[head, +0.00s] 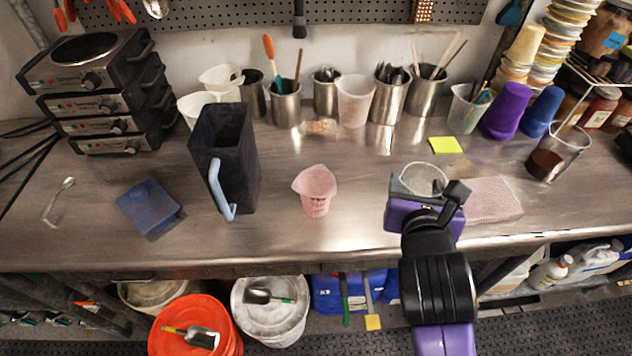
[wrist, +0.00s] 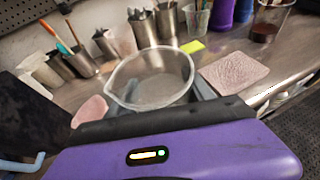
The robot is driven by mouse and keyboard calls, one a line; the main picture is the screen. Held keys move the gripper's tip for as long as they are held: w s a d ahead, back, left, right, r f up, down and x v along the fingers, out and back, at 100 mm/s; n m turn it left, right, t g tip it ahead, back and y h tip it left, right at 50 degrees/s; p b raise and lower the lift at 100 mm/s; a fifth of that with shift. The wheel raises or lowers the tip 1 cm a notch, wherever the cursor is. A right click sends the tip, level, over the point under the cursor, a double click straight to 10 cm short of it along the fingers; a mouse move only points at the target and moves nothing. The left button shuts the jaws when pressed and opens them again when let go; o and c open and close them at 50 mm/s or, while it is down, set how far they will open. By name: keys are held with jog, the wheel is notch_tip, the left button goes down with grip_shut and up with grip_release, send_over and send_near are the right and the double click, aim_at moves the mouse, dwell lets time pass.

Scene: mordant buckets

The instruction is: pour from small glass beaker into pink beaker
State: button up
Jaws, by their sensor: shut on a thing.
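The small glass beaker (head: 421,179) is clear and has a pouring lip. My gripper (head: 424,196) is shut on it and holds it to the right of the pink beaker. In the wrist view the glass beaker (wrist: 152,79) is just beyond my gripper (wrist: 163,113), roughly upright, its mouth facing up. I cannot tell how much is inside. The pink beaker (head: 316,191) stands upright on the steel counter, left of my gripper and apart from it. In the wrist view the pink beaker (wrist: 90,111) is partly hidden behind my gripper.
A tall dark pitcher (head: 226,155) with a blue handle stands left of the pink beaker. A pink cloth (head: 492,200) lies right of my gripper. Metal cups (head: 390,97) with utensils line the back. The steel counter (head: 360,225) is clear between the pink beaker and my gripper.

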jog(key=s+f+n+y, duration=0.1)
jog(key=s+f, duration=0.3)
jog(key=f, duration=0.8)
jog(key=s+f+n+y, duration=0.2)
jog(key=s+f+y, duration=0.1)
jog(key=f, duration=0.9)
jog(key=shift+s+a+f+t, duration=0.15)
jog(key=shift+s+a+t, duration=0.3)
jog(key=shift+s, duration=0.1)
